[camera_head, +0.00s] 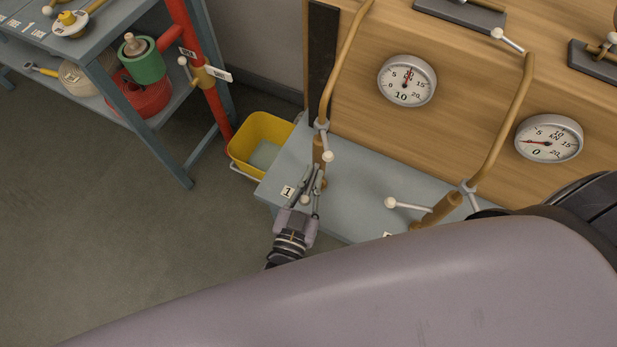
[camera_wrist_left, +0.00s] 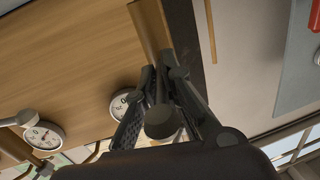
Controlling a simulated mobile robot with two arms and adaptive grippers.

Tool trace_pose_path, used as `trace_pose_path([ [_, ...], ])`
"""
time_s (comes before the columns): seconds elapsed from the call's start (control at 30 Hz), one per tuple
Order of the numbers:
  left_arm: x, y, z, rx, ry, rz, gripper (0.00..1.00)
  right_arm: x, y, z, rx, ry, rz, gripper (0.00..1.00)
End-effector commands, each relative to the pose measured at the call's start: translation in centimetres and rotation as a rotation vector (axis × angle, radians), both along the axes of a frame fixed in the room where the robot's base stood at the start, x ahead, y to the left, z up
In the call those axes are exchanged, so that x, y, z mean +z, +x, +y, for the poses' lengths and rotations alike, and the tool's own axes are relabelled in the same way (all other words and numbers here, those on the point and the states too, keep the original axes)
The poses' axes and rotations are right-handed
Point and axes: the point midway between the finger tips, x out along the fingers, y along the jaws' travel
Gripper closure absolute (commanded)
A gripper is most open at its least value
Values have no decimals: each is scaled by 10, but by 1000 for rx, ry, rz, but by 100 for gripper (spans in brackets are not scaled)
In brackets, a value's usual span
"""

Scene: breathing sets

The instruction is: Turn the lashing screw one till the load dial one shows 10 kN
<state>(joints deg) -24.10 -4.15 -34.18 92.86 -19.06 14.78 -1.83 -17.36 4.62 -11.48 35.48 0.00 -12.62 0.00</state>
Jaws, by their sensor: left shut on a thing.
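Lashing screw one (camera_head: 319,150) is a brown body with a bent brown rod above it and a white-knobbed bar, beside the label 1. My left gripper (camera_head: 310,186) is shut on a part of its handle bar. In the left wrist view a grey knob (camera_wrist_left: 161,122) sits between the gripper's fingers. Load dial one (camera_head: 407,81) is a round white gauge on the wooden panel. Its red needle points almost straight up, between the 5 and 15 marks; the exact value is too small to read. It is partly hidden in the left wrist view (camera_wrist_left: 120,105). My right gripper is not in view.
A second lashing screw (camera_head: 440,208) and second dial (camera_head: 548,140) are to the right. A yellow bin (camera_head: 262,143) stands left of the grey bench (camera_head: 360,190). A blue-grey shelf (camera_head: 150,140) and red post (camera_head: 205,90) are further left. My own body covers the lower part.

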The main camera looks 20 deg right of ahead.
Motion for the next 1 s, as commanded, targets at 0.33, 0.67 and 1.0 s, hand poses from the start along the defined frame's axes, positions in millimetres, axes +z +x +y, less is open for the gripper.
trace_pose_path([
  [0.33,0,1,1,2,1,-1,79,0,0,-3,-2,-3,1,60],
  [0.67,0,1,2,3,1,-1,70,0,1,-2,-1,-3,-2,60],
  [1.0,-1,-8,7,0,2,1,70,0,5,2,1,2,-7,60],
])
